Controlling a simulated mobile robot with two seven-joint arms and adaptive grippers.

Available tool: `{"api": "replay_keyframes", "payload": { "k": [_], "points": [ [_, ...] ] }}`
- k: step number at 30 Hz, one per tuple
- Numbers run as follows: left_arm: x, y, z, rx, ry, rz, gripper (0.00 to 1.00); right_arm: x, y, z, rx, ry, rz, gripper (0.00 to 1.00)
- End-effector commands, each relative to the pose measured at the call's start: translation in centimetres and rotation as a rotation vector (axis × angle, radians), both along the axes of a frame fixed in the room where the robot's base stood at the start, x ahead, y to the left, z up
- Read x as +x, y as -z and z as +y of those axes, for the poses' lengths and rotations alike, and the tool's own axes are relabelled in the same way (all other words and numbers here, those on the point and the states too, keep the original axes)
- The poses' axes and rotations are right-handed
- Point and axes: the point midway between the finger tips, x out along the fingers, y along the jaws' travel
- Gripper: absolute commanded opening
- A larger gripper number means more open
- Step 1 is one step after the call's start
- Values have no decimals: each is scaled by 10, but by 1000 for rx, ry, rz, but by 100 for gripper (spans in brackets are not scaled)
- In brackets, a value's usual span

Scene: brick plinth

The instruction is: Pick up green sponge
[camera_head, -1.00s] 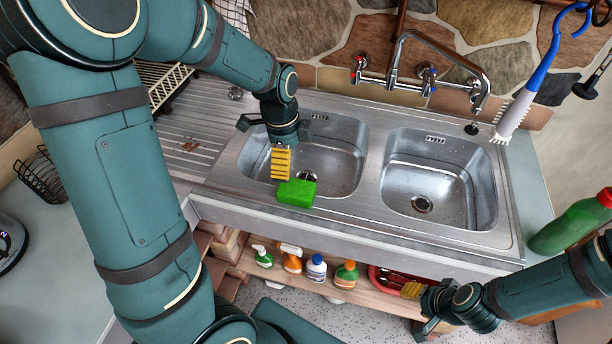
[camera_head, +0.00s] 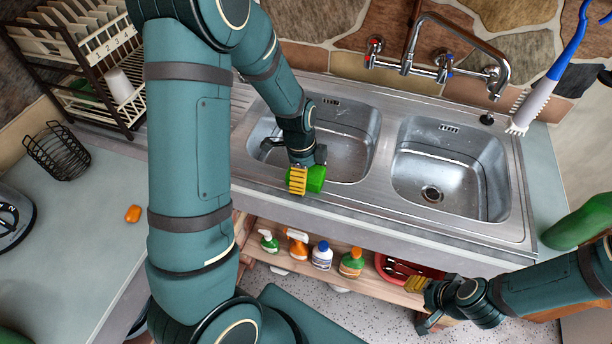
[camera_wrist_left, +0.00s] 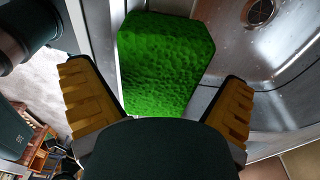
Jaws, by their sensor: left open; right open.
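The green sponge (camera_head: 316,178) sits on the front rim of the left sink basin. In the left wrist view the sponge (camera_wrist_left: 165,62) lies ahead, between the two spread fingers, with clear gaps on both sides. My left gripper (camera_head: 299,181) is open and is right at the sponge, with one yellow finger pad covering part of it in the head view. The same gripper (camera_wrist_left: 158,100) shows yellow ridged pads in the left wrist view. My right gripper (camera_head: 416,284) is at the lower right, in front of the shelf, away from the sponge.
The steel sink (camera_head: 388,160) has two empty basins with a tap (camera_head: 440,70) behind. Several bottles (camera_head: 321,256) and a red tray (camera_head: 385,266) stand on the shelf below. A dish rack (camera_head: 110,85) is at upper left.

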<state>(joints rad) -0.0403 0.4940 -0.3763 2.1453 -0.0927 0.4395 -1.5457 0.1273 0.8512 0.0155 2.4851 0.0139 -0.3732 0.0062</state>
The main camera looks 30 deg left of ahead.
Motion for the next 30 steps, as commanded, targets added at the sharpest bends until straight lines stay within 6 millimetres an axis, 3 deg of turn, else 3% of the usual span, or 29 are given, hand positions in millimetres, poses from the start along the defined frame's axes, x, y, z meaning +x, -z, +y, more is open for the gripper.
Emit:
{"api": "replay_keyframes", "payload": {
  "k": [9, 10, 14, 15, 18, 30],
  "points": [
    [0, 8, -1, 0, -2, 0, 100, -1, 1, 0, 0, -1, 2, 47],
    [0, 8, -1, 0, -2, 0, 96, -1, 1, 0, 0, -2, 2, 47],
    [0, 8, -1, 0, -2, 0, 51, -1, 1, 0, 0, 0, 1, 47],
    [0, 8, -1, 0, -2, 0, 48, -1, 1, 0, 0, 0, 1, 47],
    [0, 8, -1, 0, -2, 0, 43, -1, 1, 0, 0, 0, 1, 47],
    [0, 4, -1, 0, -1, -1, 43, 0, 0, 0, 0, 0, 1, 47]
  ]
}}
